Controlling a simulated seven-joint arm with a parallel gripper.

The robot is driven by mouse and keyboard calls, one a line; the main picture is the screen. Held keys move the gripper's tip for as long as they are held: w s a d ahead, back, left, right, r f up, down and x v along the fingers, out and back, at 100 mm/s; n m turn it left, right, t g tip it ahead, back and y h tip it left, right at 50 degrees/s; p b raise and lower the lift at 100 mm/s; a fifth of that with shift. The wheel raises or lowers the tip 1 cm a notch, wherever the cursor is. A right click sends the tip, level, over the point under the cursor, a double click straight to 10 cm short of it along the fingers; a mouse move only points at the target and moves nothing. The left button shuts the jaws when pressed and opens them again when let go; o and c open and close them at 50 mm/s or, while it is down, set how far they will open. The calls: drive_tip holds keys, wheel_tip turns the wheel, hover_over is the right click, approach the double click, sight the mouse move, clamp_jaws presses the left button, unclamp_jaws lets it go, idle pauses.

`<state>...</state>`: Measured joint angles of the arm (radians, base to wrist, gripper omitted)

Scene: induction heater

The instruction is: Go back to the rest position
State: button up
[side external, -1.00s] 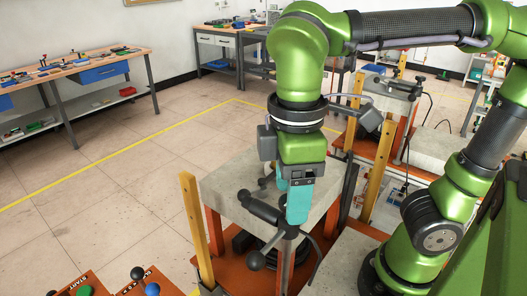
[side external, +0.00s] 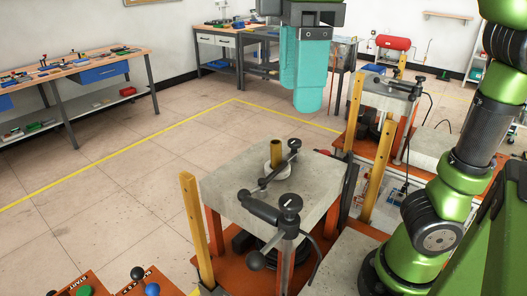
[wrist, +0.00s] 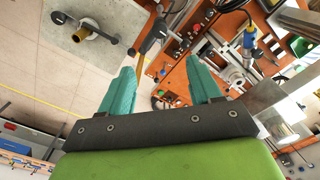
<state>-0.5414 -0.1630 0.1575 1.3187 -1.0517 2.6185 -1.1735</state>
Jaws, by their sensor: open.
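My gripper (side external: 305,88) hangs high at the top of the side external view, well above and behind the heater block. Its teal fingers are apart and nothing shows between them. In the wrist view my gripper (wrist: 165,88) also has its fingers spread and empty. The induction heater (side external: 240,196) has a pale grey slab top, on which a brass cylinder (side external: 277,155) stands upright on a light round base. A black clamp arm lies against the cylinder. The cylinder also shows in the wrist view (wrist: 92,27), at upper left, apart from my fingers.
Black handles (side external: 272,212) stick up at the slab's front. Yellow posts (side external: 194,228) stand beside the heater. A second similar station (side external: 390,88) is behind right. A workbench (side external: 70,68) is at back left. The floor at left is clear.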

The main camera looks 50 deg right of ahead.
idle(0.3)
drive_tip(key=w+d+f+m+t, duration=0.1)
drive_tip(key=d+f+m+t, duration=0.1)
drive_tip(key=d+f+m, duration=0.2)
drive_tip(key=w+d+f+m+t+y, duration=0.1)
drive_tip(key=d+f+m, duration=0.3)
drive_tip(key=f, duration=0.5)
drive_tip(key=w+d+f+m+t+y, duration=0.1)
drive_tip(key=w+d+f+m+t, duration=0.2)
drive_tip(key=f, duration=0.4)
drive_tip(key=shift+d+f+m+t, duration=0.25)
drive_tip(key=shift+d+m+t, duration=0.25)
drive_tip(key=shift+d+m, duration=0.65)
drive_tip(key=shift+d+r, duration=0.2)
drive_tip(key=shift+d, duration=0.05)
